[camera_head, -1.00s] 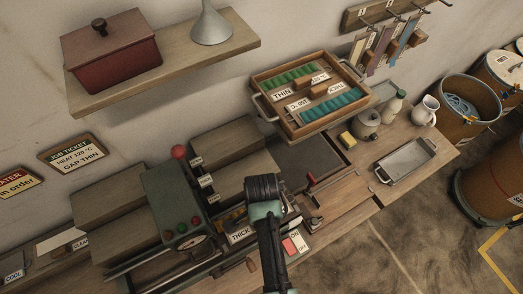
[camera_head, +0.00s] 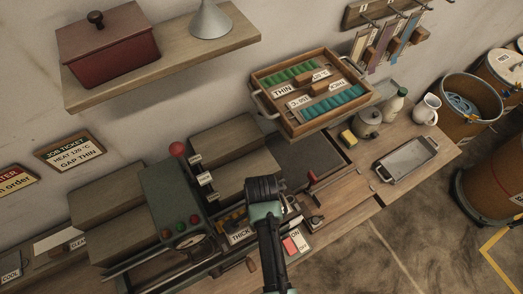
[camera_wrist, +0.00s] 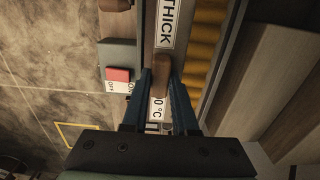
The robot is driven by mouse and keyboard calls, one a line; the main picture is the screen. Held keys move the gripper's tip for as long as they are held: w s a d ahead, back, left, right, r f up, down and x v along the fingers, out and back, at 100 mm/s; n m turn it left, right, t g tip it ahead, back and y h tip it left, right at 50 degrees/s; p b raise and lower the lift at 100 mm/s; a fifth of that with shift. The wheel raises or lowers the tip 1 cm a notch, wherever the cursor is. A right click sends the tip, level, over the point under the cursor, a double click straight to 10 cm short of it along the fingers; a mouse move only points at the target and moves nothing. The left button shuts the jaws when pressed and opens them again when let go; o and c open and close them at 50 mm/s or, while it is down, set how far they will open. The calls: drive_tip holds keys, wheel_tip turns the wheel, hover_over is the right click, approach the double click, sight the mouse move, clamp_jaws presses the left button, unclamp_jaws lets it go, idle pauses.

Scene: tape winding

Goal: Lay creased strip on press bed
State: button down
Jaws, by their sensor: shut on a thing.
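My gripper (camera_head: 264,190) is low over the front of the bench, beside the green press unit (camera_head: 170,205). In the wrist view its two blue fingers (camera_wrist: 164,92) are shut on a brown wooden handle (camera_wrist: 162,72). The handle stands on a bar with a THICK label (camera_wrist: 167,22) and a partly hidden °C label; yellow-orange rolls (camera_wrist: 205,50) lie beside it. I cannot pick out a creased strip. Several coloured strips (camera_head: 385,42) hang from a wall rack. Which surface is the press bed I cannot tell for sure.
A tray of green and teal rolls (camera_head: 312,92) stands behind. A grey metal tray (camera_head: 407,160), a yellow sponge (camera_head: 347,138) and a white jug (camera_head: 426,108) are at the right.

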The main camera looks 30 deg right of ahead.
drive_tip(key=c, duration=0.6)
unclamp_jaws()
wheel_tip(320, 180, up, 13)
drive_tip(key=shift+b, duration=0.4)
drive_tip(key=shift+s, duration=0.1)
